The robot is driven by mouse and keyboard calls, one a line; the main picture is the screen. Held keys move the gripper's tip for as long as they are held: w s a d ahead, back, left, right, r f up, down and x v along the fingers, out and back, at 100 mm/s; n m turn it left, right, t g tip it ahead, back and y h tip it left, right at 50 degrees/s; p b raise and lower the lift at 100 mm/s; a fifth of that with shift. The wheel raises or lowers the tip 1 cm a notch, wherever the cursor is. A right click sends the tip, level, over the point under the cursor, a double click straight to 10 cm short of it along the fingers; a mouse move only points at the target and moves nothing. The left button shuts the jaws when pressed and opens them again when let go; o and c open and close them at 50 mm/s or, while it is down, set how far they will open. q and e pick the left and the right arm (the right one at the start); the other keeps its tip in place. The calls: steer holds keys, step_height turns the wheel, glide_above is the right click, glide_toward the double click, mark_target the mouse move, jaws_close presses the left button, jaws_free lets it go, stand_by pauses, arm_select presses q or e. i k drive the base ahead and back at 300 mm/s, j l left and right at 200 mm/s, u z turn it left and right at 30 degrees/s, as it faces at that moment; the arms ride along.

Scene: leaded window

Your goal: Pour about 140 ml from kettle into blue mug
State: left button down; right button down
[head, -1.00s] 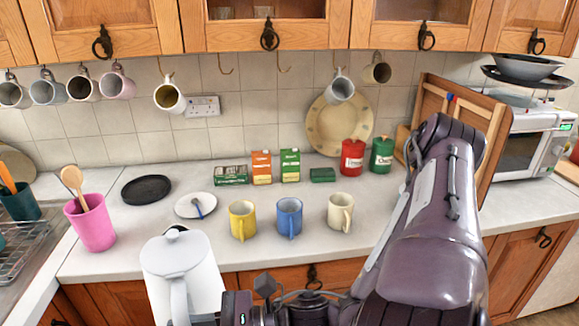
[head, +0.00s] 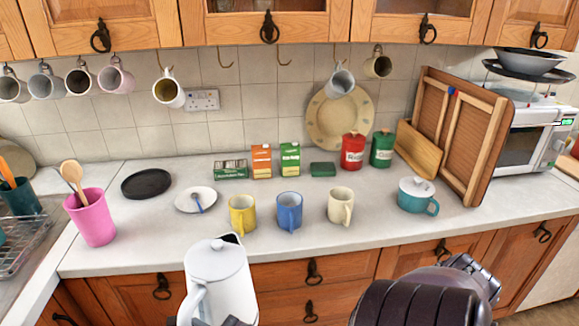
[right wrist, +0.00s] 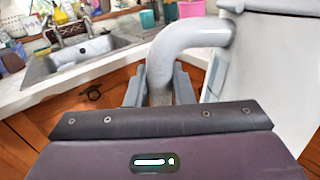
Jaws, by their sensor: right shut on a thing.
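The white kettle (head: 226,268) is in front of the counter's front edge in the head view, lid on and roughly upright, with its spout toward the counter. My right gripper (right wrist: 160,85) is shut on the kettle's handle (right wrist: 185,42) in the right wrist view. The blue mug (head: 289,210) stands upright on the counter, beyond and to the right of the kettle, between a yellow mug (head: 242,215) and a cream mug (head: 340,206). Its contents cannot be made out. My left gripper is not in view.
A white saucer (head: 188,203), a black plate (head: 146,184) and a pink utensil cup (head: 92,220) are at left. Cartons and tins stand at the back. Mugs hang above.

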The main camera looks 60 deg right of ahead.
mark_target(288, 218)
steer(key=z, duration=1.15)
steer(key=i+j+z, duration=0.35)
steer(key=j+z, duration=0.15)
